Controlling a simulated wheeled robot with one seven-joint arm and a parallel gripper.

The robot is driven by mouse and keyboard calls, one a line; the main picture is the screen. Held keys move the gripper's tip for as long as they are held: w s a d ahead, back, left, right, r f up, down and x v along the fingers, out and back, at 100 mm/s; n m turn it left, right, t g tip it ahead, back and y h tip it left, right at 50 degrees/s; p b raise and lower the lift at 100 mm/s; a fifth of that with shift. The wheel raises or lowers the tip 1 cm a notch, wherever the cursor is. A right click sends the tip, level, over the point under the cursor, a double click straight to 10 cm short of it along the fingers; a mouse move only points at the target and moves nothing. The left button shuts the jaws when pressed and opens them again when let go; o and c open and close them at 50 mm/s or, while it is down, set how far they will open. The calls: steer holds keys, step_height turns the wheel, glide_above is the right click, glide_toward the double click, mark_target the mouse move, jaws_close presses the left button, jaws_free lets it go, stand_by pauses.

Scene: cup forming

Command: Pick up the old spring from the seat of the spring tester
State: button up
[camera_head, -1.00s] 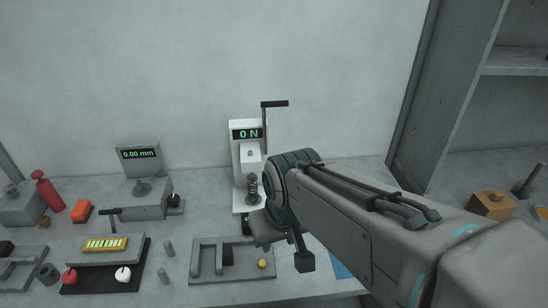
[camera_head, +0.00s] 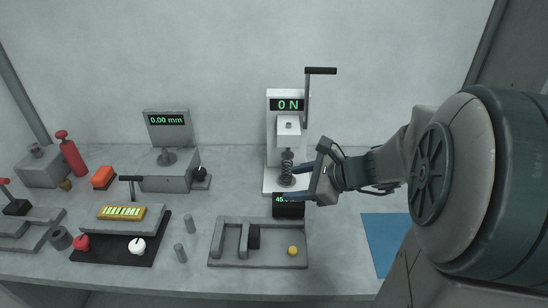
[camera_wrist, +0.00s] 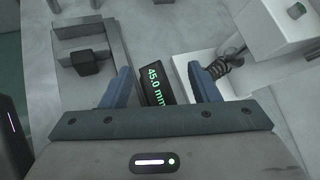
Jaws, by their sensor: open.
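The spring tester (camera_head: 271,130) is a white stand with a green "0 N" display and a black-handled lever. The old spring (camera_head: 287,168) is a dark coil standing upright on its seat, under the press block. My gripper (camera_head: 298,182) is open just right of and in front of the spring, its fingers pointing left. In the wrist view my gripper (camera_wrist: 164,88) has blue fingers apart, with a black "45.0 mm" display box (camera_wrist: 156,85) between them in the picture. The spring (camera_wrist: 227,62) shows beyond the right finger, partly hidden by it, not between the fingers.
The black display box (camera_head: 288,208) stands close in front of the tester. A grey fixture tray (camera_head: 220,262) with a yellow ball (camera_head: 292,251) lies nearer. A gauge with a "0.00 mm" display (camera_head: 168,130) stands left. A blue mat (camera_head: 385,240) lies right.

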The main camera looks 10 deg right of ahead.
mark_target(283, 166)
steer(key=w+d+f+m+t+h+b, duration=0.1)
steer(key=w+d+f+m+t+b, duration=0.2)
steer(key=w+d+m, duration=0.35)
steer(key=shift+m+t, duration=0.45)
steer(key=shift+t, duration=0.05)
steer(key=x, duration=0.7)
steer(key=shift+a+r, duration=0.1)
steer(key=shift+a, duration=0.1)
steer(key=shift+f+b+x, duration=0.15)
steer(key=shift+b+x, duration=0.05)
steer(key=shift+x, duration=1.2)
steer(key=shift+f+b+x, duration=0.1)
steer(key=shift+b+x, duration=0.05)
steer(key=shift+x, duration=1.2)
steer(key=shift+s, duration=0.1)
steer(key=c, duration=1)
